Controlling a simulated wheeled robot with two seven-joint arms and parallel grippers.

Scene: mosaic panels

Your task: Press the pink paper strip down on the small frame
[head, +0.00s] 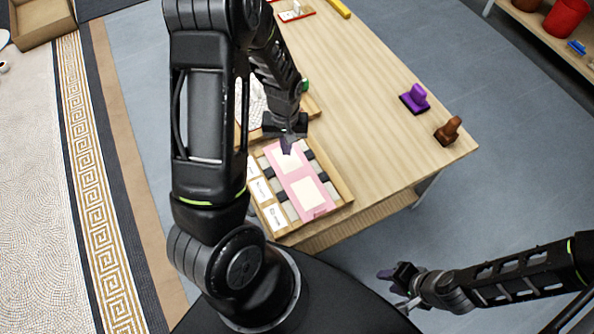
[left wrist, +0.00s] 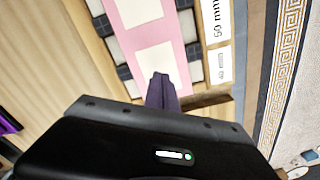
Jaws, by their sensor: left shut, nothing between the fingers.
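The pink paper strip (head: 287,172) has two cream windows and lies across dark and light grey tiles in the small wooden frame (head: 345,190). In the left wrist view the strip (left wrist: 142,32) runs toward my fingertips, beside the frame's wooden side (left wrist: 88,45). My left gripper (head: 288,148) is shut and empty, with its dark purple fingertips over the strip's far end. In the left wrist view its fingertips (left wrist: 161,84) cover part of a cream window. I cannot tell whether they touch the paper. My right gripper (head: 394,288) looks open and empty, off the table's front.
White cards with size labels (head: 267,200) line the frame's left side. Another wooden frame (head: 312,106) stands behind, partly hidden by my left arm. A purple stamp-like object (head: 415,98) and a brown one (head: 449,130) stand on the table's right, with clear wood between.

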